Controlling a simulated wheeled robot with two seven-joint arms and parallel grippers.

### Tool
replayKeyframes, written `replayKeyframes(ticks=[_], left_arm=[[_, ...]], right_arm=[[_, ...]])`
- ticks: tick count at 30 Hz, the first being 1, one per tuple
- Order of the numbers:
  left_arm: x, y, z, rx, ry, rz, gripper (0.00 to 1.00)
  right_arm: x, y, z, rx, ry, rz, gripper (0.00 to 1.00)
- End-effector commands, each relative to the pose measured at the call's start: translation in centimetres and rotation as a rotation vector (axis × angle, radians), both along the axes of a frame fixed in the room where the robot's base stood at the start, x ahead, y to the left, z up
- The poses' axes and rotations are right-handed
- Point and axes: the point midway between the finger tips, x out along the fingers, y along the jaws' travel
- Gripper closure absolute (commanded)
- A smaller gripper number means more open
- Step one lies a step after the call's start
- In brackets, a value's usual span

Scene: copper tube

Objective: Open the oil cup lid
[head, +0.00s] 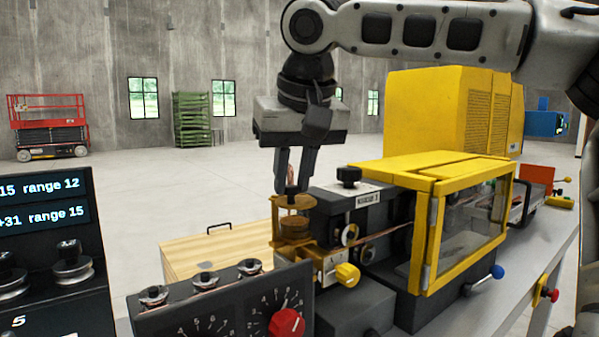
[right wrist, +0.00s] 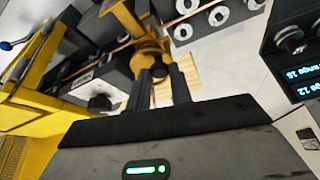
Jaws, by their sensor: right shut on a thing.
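The oil cup (head: 293,227) is a small brass-coloured cup at the left end of the black and yellow machine. Its round brownish lid (head: 294,203) sits at its top, right under my right gripper (head: 291,190). The right gripper points straight down with its fingers shut on the lid. I cannot tell whether the lid is clear of the cup. The wrist view shows the gripper's fingers (right wrist: 160,75) against the yellow-brass cup (right wrist: 150,48); the fingers hide the lid there. My left gripper is not in view.
The machine's yellow framed clear cover (head: 462,225) stands right of the cup. A black control box with a red knob (head: 287,323) is in front, and a display panel (head: 45,215) is at left. A wooden box (head: 215,250) lies behind. Open floor extends beyond.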

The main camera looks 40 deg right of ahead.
Motion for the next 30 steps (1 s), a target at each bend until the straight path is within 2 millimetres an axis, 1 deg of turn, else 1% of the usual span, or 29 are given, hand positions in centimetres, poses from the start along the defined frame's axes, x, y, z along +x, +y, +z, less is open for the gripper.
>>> replayKeyframes(ticks=[6,15,22,30], left_arm=[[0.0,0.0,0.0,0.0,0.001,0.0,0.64],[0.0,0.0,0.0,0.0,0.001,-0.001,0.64],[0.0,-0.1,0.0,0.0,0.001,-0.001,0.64],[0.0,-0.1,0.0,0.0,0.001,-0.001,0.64]], right_arm=[[0.2,1.0,0.1,-0.003,-0.001,-0.19,1.0],[0.6,1.8,0.0,0.0,-0.002,-0.388,1.0],[0.8,2.1,0.0,0.002,-0.003,-0.466,1.0],[0.8,2.2,0.1,0.003,-0.002,-0.492,1.0]])
